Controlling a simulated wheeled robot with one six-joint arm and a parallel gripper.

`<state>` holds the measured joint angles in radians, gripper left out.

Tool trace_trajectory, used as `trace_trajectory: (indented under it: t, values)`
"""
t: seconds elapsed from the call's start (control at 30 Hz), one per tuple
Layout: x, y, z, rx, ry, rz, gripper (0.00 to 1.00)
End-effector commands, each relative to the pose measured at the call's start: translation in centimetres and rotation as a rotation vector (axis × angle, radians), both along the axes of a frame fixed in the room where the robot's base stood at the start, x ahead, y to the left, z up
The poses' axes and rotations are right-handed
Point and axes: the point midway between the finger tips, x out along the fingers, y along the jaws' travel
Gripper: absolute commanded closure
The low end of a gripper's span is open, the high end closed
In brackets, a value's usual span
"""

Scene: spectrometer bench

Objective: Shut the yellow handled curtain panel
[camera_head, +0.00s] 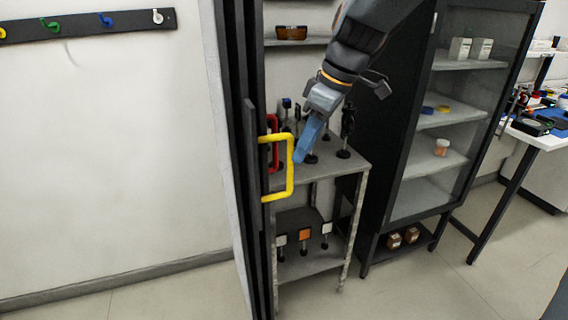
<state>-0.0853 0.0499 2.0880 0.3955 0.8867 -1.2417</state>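The yellow handle (290,168) is a C-shaped bar on the edge of a dark, narrow curtain panel (253,215), seen nearly edge-on left of centre. A red handle (272,140) shows just behind it on another panel.
A grey shelf unit (335,170) with several small posts and optic mounts stands behind my gripper. A dark glass-fronted cabinet (398,160) stands to its right, and a white table (545,140) at the far right. The floor (440,280) in front is clear. A hook rail (100,24) hangs on the wall.

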Motion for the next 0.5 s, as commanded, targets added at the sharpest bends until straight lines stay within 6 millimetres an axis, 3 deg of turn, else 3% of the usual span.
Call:
trace_trajectory:
  t: [0.1, 0.23, 0.5]
  values:
    - [0.9, 1.3, 1.6, 0.025, -0.036, 0.107, 0.69]
    - [1.2, 1.9, 2.0, 0.035, -0.053, 0.158, 0.69]
    - [1.5, 3.1, -1.0, 0.036, -0.051, 0.165, 0.69]
